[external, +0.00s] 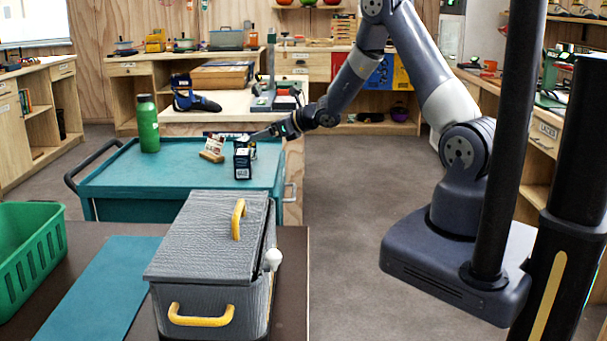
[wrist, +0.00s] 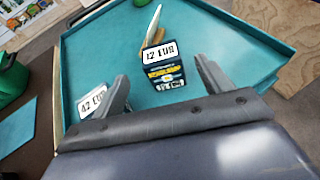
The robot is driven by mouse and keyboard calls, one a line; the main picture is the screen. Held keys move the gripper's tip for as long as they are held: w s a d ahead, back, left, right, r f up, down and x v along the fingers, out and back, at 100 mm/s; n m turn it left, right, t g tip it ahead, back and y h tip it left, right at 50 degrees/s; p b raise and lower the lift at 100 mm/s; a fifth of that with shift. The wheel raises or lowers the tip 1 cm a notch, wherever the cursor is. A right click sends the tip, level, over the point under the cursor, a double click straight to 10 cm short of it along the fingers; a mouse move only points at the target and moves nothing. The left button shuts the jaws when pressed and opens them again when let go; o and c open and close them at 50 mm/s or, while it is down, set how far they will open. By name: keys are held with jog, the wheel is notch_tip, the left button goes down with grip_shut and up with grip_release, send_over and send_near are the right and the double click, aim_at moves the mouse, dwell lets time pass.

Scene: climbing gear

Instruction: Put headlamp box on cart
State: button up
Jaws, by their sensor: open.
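The headlamp box (wrist: 166,73), dark with yellow lettering and a 12 EUR tag, stands on the teal cart (wrist: 110,48). My gripper (wrist: 165,84) is open; in the wrist view the box lies ahead, between the finger lines, nearer the right finger. I cannot tell whether they touch. In the external view my gripper (external: 262,134) is low over the right part of the cart (external: 120,180). A dark box (external: 243,164) stands there in front of the gripper. A second 12 EUR tag (wrist: 92,102) shows by the left finger, its item mostly hidden.
A wooden brush (external: 212,156) lies left of the boxes, and a green bottle (external: 148,123) stands further left on the cart. A grey lidded case (external: 205,240) and a green crate (external: 30,250) are on the near table.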

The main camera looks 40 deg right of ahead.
jog(key=shift+v, duration=2.05)
jog(key=shift+c, duration=0.2)
